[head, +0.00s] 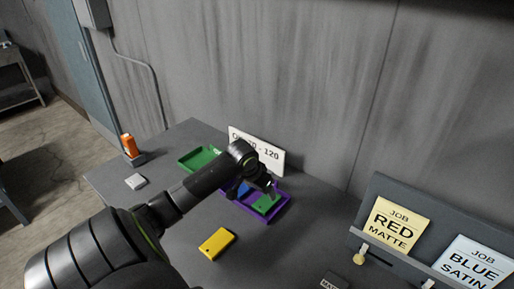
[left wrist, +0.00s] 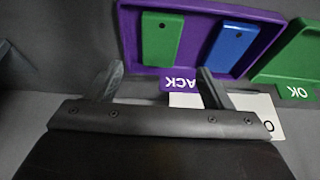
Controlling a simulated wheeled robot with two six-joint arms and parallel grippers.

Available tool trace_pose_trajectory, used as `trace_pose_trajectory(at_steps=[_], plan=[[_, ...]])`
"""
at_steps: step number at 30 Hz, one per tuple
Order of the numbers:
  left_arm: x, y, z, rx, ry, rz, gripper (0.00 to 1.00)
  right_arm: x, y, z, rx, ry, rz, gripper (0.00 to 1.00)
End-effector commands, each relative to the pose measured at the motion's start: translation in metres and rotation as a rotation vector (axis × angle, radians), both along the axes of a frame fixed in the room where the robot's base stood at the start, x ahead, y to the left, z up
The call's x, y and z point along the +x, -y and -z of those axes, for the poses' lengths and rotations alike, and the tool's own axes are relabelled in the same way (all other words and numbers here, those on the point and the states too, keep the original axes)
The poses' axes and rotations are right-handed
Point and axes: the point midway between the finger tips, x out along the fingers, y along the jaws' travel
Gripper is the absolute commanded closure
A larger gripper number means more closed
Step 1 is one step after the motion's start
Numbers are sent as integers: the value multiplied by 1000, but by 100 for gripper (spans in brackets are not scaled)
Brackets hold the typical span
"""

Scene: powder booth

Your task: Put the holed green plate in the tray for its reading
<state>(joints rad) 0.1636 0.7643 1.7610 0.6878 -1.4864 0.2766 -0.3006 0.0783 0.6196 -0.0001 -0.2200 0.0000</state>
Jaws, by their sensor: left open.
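The green plate (head: 266,204) lies in the purple tray (head: 285,210). In the left wrist view the green plate (left wrist: 160,40) shows a small round mark near one end, apparently its hole, and it lies beside a blue plate (left wrist: 231,46) in the purple tray (left wrist: 190,80). A green tray (head: 196,160) stands further left; its label in the left wrist view reads OK (left wrist: 297,92). My left gripper (left wrist: 160,70) is open and empty, its fingers apart near the purple tray's labelled edge. That label is partly hidden and ends in "ACK". My right gripper is not in view.
A white sign (head: 268,158) behind the trays is partly hidden by my arm; "120" shows. A yellow holed plate (head: 216,244) lies in front. A white block (head: 136,181) and an orange object (head: 130,146) are left. Job cards (head: 396,225) stand right.

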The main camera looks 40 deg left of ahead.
Motion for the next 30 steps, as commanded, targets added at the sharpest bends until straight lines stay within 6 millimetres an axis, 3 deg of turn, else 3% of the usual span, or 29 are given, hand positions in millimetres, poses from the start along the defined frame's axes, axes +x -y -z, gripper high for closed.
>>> trace_pose_trajectory(at_steps=[3, 9, 30], plan=[[-7, 0, -17, 4, 1, 2, 26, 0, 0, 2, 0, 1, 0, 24], [-14, 1, -32, 1, -2, 0, 26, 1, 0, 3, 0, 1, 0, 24], [-15, 2, -34, 0, -1, -1, 26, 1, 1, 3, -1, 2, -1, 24]])
